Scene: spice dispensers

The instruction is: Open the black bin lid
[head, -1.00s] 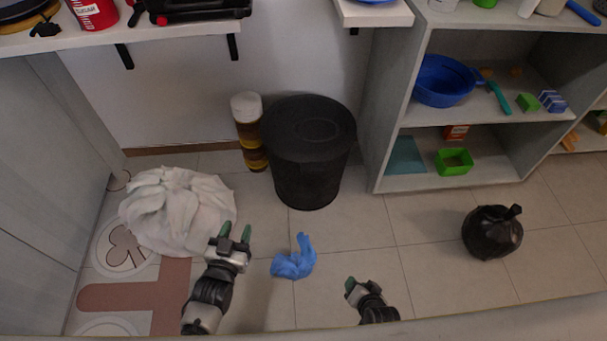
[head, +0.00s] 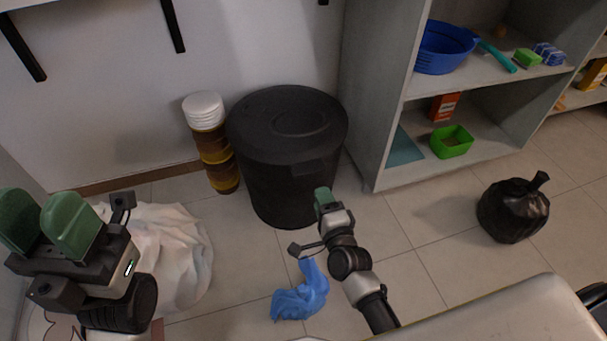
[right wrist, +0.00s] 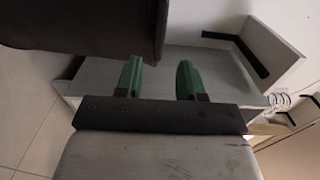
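The black bin (head: 287,190) stands upright on the floor, with its round black lid (head: 275,100) shut on top. My right gripper (head: 325,197) is in front of the bin's lower right side, below the lid's rim; whether it touches the bin I cannot tell. In the right wrist view its green fingers (right wrist: 158,80) are apart with nothing between them. A large dark shape, likely the bin (right wrist: 90,25), fills the upper left of that view. My left gripper (head: 44,222) is raised close to the camera at the left, its fingers apart and empty.
A stack of brown jars with a white top (head: 208,145) stands close left of the bin. A grey shelf (head: 375,110) stands to its right. A white cloth-like bag (head: 180,250), a blue crumpled item (head: 300,297) and a black bag (head: 514,210) lie on the floor.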

